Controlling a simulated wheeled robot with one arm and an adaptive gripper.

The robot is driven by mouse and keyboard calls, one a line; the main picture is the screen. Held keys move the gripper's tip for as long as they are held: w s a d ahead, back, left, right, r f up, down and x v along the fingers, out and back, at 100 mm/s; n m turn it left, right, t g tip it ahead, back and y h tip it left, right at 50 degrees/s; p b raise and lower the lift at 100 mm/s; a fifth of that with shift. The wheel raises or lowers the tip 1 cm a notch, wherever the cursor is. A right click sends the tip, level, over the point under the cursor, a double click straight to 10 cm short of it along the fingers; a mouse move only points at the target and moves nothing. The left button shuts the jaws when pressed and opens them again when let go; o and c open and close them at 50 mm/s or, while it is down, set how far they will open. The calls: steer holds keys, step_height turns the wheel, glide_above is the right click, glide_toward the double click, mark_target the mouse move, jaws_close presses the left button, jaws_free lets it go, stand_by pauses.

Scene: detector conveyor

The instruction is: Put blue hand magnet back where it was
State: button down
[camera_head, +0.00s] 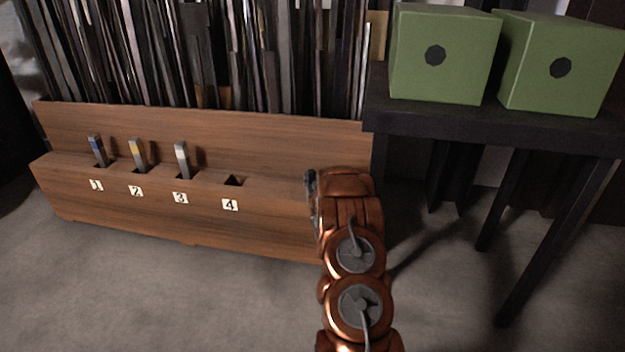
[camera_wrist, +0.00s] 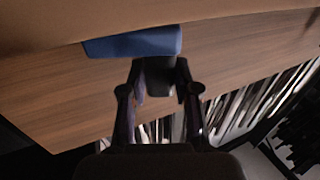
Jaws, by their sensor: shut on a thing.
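My gripper (camera_wrist: 160,88) is shut on the dark stem of the blue hand magnet (camera_wrist: 135,42) in the wrist view. The magnet's wide blue block with a dark face sticks out beyond the fingertips, in front of wood-grain panels. In the head view my gripper (camera_head: 312,190) is mostly hidden by my copper arm, near the right end of the wooden rack (camera_head: 270,222). The magnet cannot be made out there.
The rack's slots 1 to 3 hold grey tools with blue (camera_head: 97,148), yellow (camera_head: 138,152) and white (camera_head: 182,157) bands. Slot 4 (camera_head: 234,181) is empty. Two green boxes (camera_head: 445,60) (camera_head: 565,65) stand on a dark table (camera_head: 480,118) at right. Dark upright panels stand behind the rack.

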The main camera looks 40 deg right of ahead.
steer(key=c, duration=0.8)
jaws_free()
steer(key=shift+c, duration=0.2)
steer(key=shift+r, duration=0.1)
steer(key=p+v, duration=0.3)
steer(key=v, duration=0.9)
